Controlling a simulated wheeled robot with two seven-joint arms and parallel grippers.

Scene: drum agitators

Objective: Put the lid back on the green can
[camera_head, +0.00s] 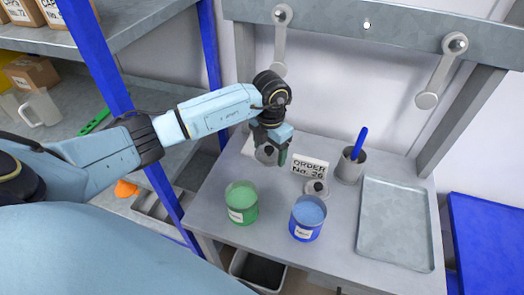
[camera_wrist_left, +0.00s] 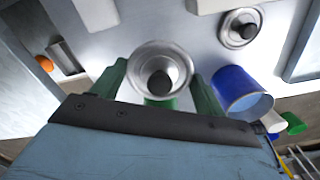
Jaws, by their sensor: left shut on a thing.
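The green can (camera_head: 241,203) stands upright and open on the grey table, with green contents showing. My left gripper (camera_head: 274,155) is above the table, behind and a little right of the green can. It is shut on a round silver lid (camera_head: 264,155). In the left wrist view this lid (camera_wrist_left: 147,53) with its dark knob (camera_wrist_left: 160,84) lies between the green fingers. The lid hides most of the green can there. A second silver lid (camera_head: 316,188) with a dark knob lies on the table. My right gripper is out of view.
An open blue can (camera_head: 306,220) stands right of the green can. An order sign (camera_head: 309,166), a grey cup (camera_head: 350,168) with a blue-handled tool, and a metal tray (camera_head: 397,225) are also on the table. A blue shelf post (camera_head: 110,80) rises at left.

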